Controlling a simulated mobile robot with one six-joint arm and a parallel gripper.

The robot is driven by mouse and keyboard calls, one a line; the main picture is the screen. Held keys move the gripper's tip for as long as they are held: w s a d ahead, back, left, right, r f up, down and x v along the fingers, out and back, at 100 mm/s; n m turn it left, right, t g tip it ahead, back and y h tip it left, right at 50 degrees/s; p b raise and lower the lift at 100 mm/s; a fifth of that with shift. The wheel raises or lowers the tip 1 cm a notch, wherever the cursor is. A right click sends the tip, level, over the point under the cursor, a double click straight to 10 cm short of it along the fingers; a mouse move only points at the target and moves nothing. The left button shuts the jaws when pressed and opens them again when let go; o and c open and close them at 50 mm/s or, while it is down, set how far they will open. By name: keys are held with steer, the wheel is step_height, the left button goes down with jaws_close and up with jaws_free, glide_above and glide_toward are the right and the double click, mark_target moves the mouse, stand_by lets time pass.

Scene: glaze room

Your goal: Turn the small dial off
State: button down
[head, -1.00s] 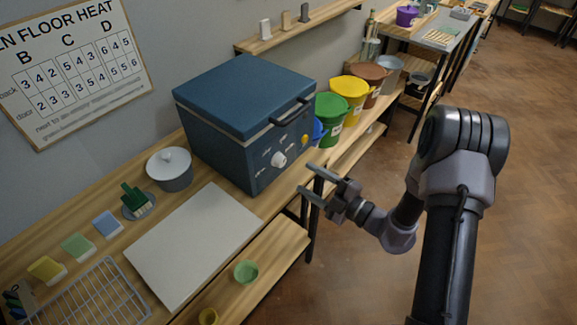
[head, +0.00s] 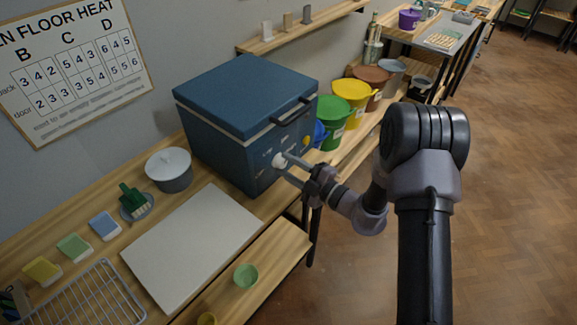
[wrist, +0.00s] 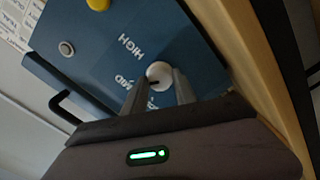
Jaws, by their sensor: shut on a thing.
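The white dial (head: 278,160) is on the front of the blue kiln (head: 228,132). It also shows in the wrist view (wrist: 159,71), beside the upside-down word HIGH and other lettering that a finger partly hides. A dark mark shows on the dial's face, near the left finger. My gripper (head: 284,164) is at the kiln front, with one finger on each side of the white dial, shut on it. A yellow knob (head: 306,140) is on the same panel, to the right, and a grey round button (wrist: 66,47) shows in the wrist view.
Coloured buckets (head: 350,97) stand along the shelf behind my gripper. The kiln's dark handle (head: 291,110) sticks out above the panel. Open floor lies to the right.

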steer(key=shift+n, duration=0.4)
steer(key=n+p, duration=0.1)
steer(key=n, duration=0.1)
steer(key=shift+n, duration=0.4)
steer(key=n, duration=0.3)
steer(key=shift+n, duration=0.4)
steer(key=n, duration=0.3)
steer(key=shift+n, duration=0.3)
steer(key=n+b, duration=0.1)
steer(key=n, duration=0.2)
steer(key=shift+f+n, duration=0.1)
steer(key=shift+n, duration=0.2)
steer(key=n+b, duration=0.2)
steer(key=n, duration=0.2)
steer(key=shift+n+b, duration=0.3)
steer(key=n+b, duration=0.2)
steer(key=n, duration=0.2)
steer(key=shift+n+b, duration=0.3)
steer(key=shift+b, duration=0.1)
